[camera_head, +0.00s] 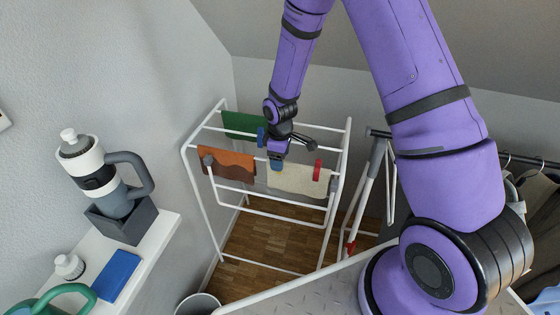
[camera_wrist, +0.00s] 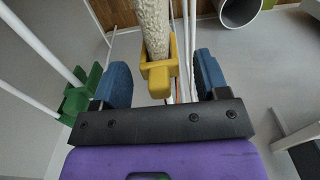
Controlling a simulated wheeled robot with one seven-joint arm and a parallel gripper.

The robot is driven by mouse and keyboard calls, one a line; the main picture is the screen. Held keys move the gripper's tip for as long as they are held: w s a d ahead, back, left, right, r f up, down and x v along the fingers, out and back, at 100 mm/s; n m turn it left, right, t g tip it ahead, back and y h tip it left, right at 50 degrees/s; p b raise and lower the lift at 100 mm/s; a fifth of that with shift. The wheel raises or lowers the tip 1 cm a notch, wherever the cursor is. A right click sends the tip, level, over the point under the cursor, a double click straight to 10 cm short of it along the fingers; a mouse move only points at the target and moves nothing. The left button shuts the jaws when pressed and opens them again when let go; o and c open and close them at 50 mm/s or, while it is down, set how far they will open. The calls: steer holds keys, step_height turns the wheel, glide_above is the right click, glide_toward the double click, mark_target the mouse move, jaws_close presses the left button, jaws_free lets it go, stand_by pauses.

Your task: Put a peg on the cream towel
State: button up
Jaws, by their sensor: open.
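The cream towel (camera_head: 298,181) hangs over a front rail of the white drying rack (camera_head: 346,150). In the wrist view the cream towel (camera_wrist: 152,28) is seen nearly along its fold. A yellow peg (camera_wrist: 157,80) sits astride the towel's end. My gripper (camera_wrist: 158,82) is open, with one blue finger on each side of the yellow peg and visible gaps to it. In the head view my gripper (camera_head: 276,163) is at the left end of the cream towel, and the yellow peg is hidden there. A red peg (camera_head: 317,171) is on the towel's right part.
A green peg (camera_wrist: 76,102) is beside my gripper. A shelf (camera_head: 150,245) with a bottle (camera_head: 98,175) stands left; a bin (camera_head: 198,304) is on the floor.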

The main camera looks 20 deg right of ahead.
step_height(320, 180, up, 10)
steer(key=shift+f, duration=0.2)
steer(key=s+d+r+m+t, duration=0.1)
steer(key=s+d+r+m, duration=0.15)
steer(key=s+r, duration=0.6)
steer(key=s+d+r+m+t, duration=0.2)
steer(key=s+r+m, duration=0.1)
steer(key=r, duration=1.1)
steer(key=s+d+r+m+t, duration=0.1)
steer(key=s+r, duration=0.3)
steer(key=s, duration=0.5)
steer(key=s+d+r+m+t, duration=0.1)
steer(key=s+r+m, duration=0.3)
steer(key=s, duration=0.5)
steer(key=shift+d+r, duration=0.2)
steer(key=shift+r, duration=0.25)
